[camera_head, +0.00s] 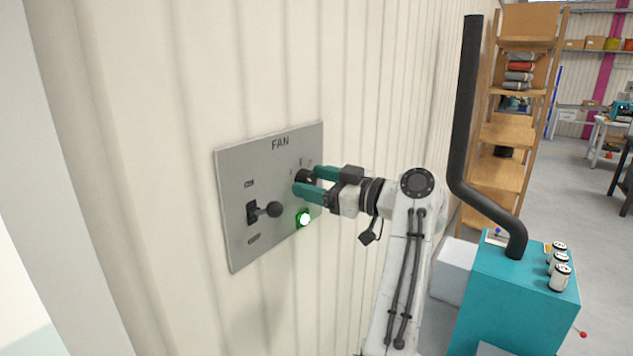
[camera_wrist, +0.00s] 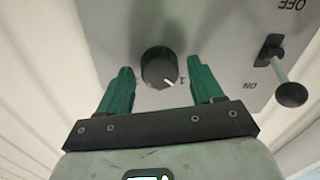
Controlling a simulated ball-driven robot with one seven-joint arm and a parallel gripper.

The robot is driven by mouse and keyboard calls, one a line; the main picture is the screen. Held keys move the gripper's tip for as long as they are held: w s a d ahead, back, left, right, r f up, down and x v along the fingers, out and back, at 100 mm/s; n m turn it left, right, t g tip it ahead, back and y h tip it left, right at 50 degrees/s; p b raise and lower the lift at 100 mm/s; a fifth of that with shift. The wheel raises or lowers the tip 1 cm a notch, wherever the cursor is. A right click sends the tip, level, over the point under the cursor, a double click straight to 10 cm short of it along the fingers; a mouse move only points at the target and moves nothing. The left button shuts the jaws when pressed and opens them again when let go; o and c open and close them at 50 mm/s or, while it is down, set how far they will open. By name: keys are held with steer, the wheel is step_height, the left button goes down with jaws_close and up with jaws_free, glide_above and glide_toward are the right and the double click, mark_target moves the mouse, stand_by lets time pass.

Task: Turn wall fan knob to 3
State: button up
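The grey FAN panel (camera_head: 236,232) is on the corrugated wall. Its round black knob (camera_head: 303,177) shows with numerals around it, too small to read in the head view. In the wrist view, which shows the panel upside down, the knob (camera_wrist: 157,66) has a white pointer line at its lower right, close to the numeral 1. My gripper (camera_head: 310,180) is open, its two green fingers on either side of the knob. In the wrist view, my gripper (camera_wrist: 161,70) has a visible gap between each finger and the knob.
A lever switch with a black ball (camera_head: 274,209) sticks out left of the knob, between ON and OFF labels. A lit green lamp (camera_head: 304,218) is below the knob. A teal cabinet (camera_head: 510,300) with a black pipe (camera_head: 467,110) and wooden shelves (camera_head: 500,175) are at right.

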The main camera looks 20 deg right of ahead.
steer(key=c, duration=1)
steer(key=shift+m, duration=0.4)
steer(key=m, duration=0.4)
steer(key=shift+d+m, duration=0.1)
steer(key=shift+m, duration=0.3)
steer(key=m+p, duration=0.1)
steer(key=m, duration=0.3)
steer(key=shift+m+p, duration=0.3)
steer(key=shift+p, duration=0.05)
steer(key=m+p, duration=0.3)
steer(key=m, duration=0.2)
steer(key=shift+m, duration=0.4)
steer(key=shift+f+m+t+p, duration=0.15)
steer(key=shift+m+t+p, duration=0.15)
steer(key=shift+m+p, duration=1.65)
steer(key=shift+o, duration=0.2)
steer(key=shift+m+b, duration=0.3)
steer(key=shift+m, duration=0.15)
